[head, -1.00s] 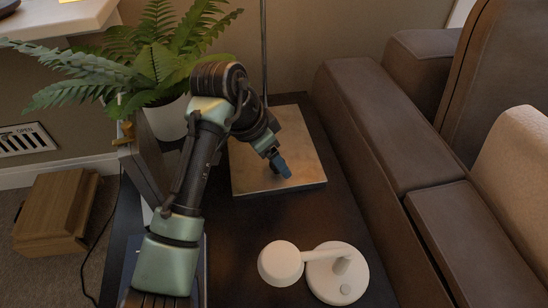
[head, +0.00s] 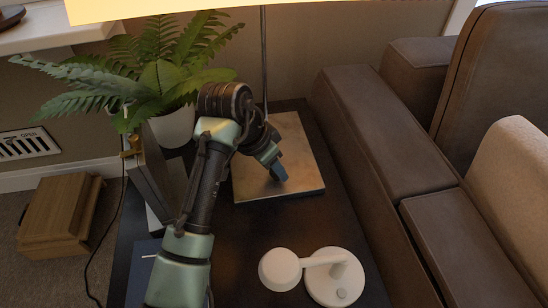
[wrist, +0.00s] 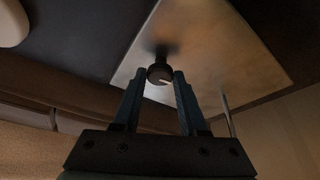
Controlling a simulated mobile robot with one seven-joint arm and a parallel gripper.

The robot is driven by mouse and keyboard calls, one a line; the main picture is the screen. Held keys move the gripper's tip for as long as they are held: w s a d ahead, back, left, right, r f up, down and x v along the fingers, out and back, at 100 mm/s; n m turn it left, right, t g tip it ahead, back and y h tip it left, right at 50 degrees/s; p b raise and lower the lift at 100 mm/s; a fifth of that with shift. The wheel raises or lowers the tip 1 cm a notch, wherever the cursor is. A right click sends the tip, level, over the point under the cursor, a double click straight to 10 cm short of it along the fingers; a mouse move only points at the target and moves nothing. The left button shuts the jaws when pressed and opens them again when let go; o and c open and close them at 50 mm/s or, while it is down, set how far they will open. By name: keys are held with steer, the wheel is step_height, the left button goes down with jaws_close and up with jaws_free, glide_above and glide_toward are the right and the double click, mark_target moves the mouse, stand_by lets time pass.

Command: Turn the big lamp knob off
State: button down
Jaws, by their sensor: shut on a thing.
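The big lamp has a square metal base (head: 305,160), a thin pole (head: 264,60) and a lit yellow shade (head: 300,8) cut off by the top edge. Its round dark knob (wrist: 160,74) stands on the base and has a pale line on its face. My gripper (head: 281,175) reaches down over the base in the head view. In the wrist view its two blue fingers (wrist: 160,82) are shut on the knob, one on each side. The knob is hidden in the head view.
A small white lamp (head: 322,255) with a button stands at the front of the dark table (head: 235,225). A brown sofa (head: 385,130) runs along the right. A potted fern (head: 165,75) and an upright frame-like object (head: 150,170) are on the left.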

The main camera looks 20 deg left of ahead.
steer(key=n+p, duration=0.1)
steer(key=p, duration=0.1)
steer(key=n+p, duration=0.1)
steer(key=p, duration=0.1)
steer(key=r+n+y+p, duration=0.1)
steer(key=p, duration=0.1)
steer(key=shift+s+d+n+p, duration=0.15)
steer(key=shift+d+n+p, duration=0.15)
steer(key=shift+p, duration=0.1)
steer(key=n+p, duration=0.1)
steer(key=p, duration=0.1)
steer(key=n+y+p, duration=0.1)
steer(key=n+p, duration=0.1)
steer(key=n+y+p, duration=0.1)
steer(key=p, duration=0.1)
steer(key=shift+d+f+p, duration=0.1)
steer(key=shift+f+p, duration=0.15)
steer(key=shift+p, duration=0.1)
steer(key=n+p, duration=0.1)
steer(key=n, duration=0.1)
steer(key=n+y+p, duration=0.1)
steer(key=n+p, duration=0.1)
steer(key=shift+d+f+n+g+y, duration=0.15)
steer(key=shift+n+g+y, duration=0.15)
steer(key=shift+n, duration=0.1)
steer(key=n, duration=0.2)
steer(key=n+g+y, duration=0.1)
steer(key=n, duration=0.1)
steer(key=shift+w+f, duration=0.15)
steer(key=shift+w, duration=0.1)
